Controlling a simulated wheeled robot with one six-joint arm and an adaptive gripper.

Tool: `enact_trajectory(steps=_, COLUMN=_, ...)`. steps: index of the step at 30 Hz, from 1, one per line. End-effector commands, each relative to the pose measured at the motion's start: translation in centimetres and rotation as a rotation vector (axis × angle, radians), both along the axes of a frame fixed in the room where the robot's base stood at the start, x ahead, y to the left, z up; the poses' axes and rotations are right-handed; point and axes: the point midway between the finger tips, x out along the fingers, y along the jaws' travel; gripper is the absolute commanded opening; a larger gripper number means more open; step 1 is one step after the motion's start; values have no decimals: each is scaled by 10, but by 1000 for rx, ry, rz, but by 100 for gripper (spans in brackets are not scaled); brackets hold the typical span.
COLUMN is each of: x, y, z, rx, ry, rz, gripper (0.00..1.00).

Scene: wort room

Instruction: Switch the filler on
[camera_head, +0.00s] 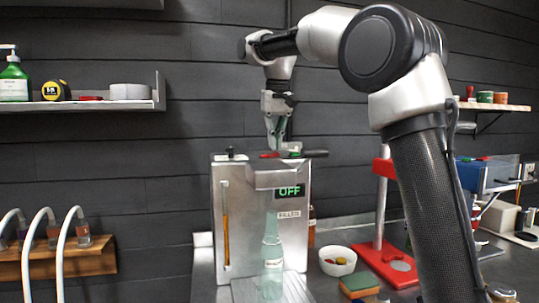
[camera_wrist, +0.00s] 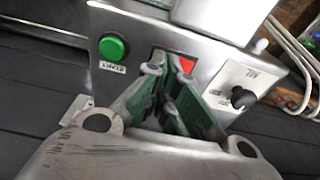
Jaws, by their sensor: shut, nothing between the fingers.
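The filler (camera_head: 236,190) is a brushed-metal box on the bench, with a green display (camera_head: 289,191) reading OFF. A pale glass bottle (camera_head: 272,262) stands upright under its front. My gripper (camera_head: 272,146) points down just above the filler's top, its fingers shut and empty. In the wrist view my fingertips (camera_wrist: 170,64) are over a dark slot with a red part (camera_wrist: 187,65), partly hidden by the fingers; I cannot tell if they touch it. A green button (camera_wrist: 113,46) labelled START is to the left. A black knob (camera_wrist: 241,97) on a white plate is to the right.
A red stand (camera_head: 384,255) with a post, a white bowl (camera_head: 337,260) and a sponge (camera_head: 360,284) are right of the filler. A shelf (camera_head: 85,106) is on the left wall, above a wooden rack (camera_head: 98,262) with hoses. My arm crosses the right side.

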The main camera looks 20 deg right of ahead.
Motion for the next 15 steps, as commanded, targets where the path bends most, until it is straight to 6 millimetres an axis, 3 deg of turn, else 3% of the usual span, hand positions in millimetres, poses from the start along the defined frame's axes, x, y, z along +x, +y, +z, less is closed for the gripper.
enact_trajectory(steps=15, x=0, y=0, z=-8, rx=0, ry=-1, rz=0, gripper=0)
